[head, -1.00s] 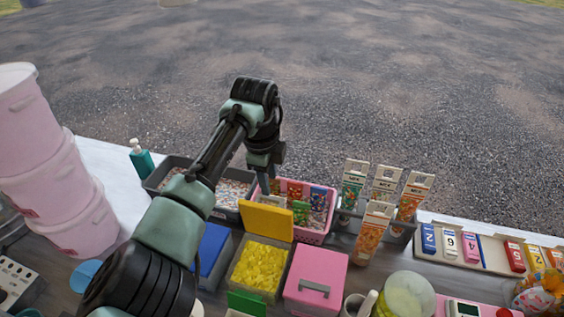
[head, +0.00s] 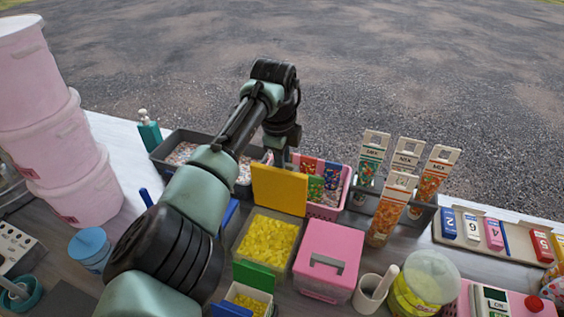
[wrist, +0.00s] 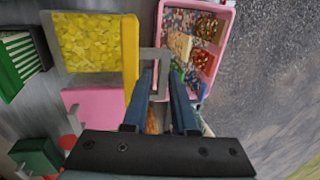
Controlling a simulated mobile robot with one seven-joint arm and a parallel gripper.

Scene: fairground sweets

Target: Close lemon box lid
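The lemon box (head: 234,244) is a clear box filled with yellow pieces. Its yellow lid (head: 279,190) stands open and about upright at the box's far edge. In the wrist view the box (wrist: 60,68) is at upper left, and the lid shows edge-on (wrist: 131,62) with a grey handle (wrist: 153,54) on its far side. My gripper (wrist: 163,72) is behind the lid, close to this handle, with its two fingers apart. I cannot tell whether they touch it. In the head view my arm and the lid hide the fingertips.
A pink basket (head: 325,212) of small packets lies just behind the lid. A pink-lidded box (head: 318,240) stands right of the lemon box, and a small green-lidded box (head: 252,277) is in front.

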